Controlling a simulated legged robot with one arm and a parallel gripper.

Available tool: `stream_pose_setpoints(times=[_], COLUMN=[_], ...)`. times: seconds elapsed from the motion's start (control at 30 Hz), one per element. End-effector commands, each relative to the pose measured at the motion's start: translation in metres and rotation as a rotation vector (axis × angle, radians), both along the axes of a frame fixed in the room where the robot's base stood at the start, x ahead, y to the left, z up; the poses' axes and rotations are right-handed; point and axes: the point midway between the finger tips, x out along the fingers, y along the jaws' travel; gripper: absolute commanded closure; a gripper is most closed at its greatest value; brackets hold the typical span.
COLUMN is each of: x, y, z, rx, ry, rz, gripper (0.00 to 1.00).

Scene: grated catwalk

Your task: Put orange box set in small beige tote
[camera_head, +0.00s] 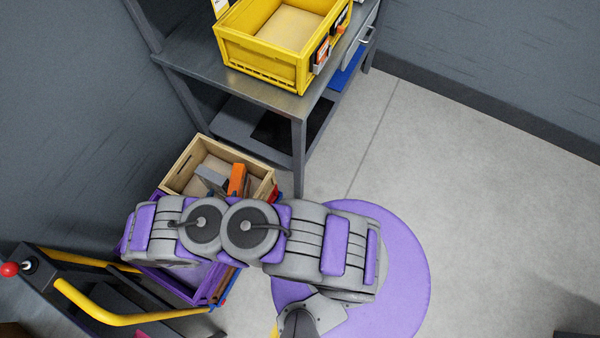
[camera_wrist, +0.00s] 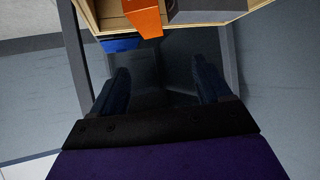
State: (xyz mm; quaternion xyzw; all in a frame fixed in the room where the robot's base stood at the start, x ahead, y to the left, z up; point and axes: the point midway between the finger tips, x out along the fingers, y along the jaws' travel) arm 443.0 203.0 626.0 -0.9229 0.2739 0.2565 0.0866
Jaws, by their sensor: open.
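The small beige tote (camera_head: 185,160) is an open wooden-looking box at the foot of the metal table. An orange box (camera_head: 237,180) shows at its right side, with a grey object (camera_head: 208,178) beside it; my arm partly hides both. In the wrist view, the orange box (camera_wrist: 143,16) overlaps the beige tote's rim (camera_wrist: 88,17) at the top of the picture. I cannot tell whether it rests wholly inside. My gripper (camera_wrist: 163,80) is open, with nothing between its dark fingers, and the orange box appears beyond the fingertips. The head view does not clearly show the gripper.
A yellow crate (camera_head: 260,60) stands on the metal table (camera_head: 195,55), whose leg (camera_head: 299,160) is close to the tote. A purple crate (camera_head: 215,288) is below my arm. A yellow-railed cart (camera_head: 110,318) is at lower left. The floor (camera_head: 470,190) at right is clear.

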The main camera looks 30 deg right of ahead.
Motion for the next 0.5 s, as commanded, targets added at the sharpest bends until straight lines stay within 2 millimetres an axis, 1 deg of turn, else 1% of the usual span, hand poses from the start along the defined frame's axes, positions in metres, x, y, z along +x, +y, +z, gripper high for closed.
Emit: stream_pose_setpoints(times=[0.1, 0.27, 0.37, 0.4, 0.47, 0.5], x=[0.023, 0.053, 0.068, 0.074, 0.080, 0.084], y=[0.022, 0.052, 0.066, 0.072, 0.077, 0.080], z=[0.018, 0.055, 0.082, 0.094, 0.112, 0.125], rx=[0.088, 0.225, 0.301, 0.332, 0.370, 0.395], ry=[0.048, 0.144, 0.202, 0.225, 0.258, 0.278], rz=[0.010, 0.048, 0.083, 0.099, 0.121, 0.139], gripper=[0.23, 0.23, 0.23, 0.23, 0.23, 0.23])
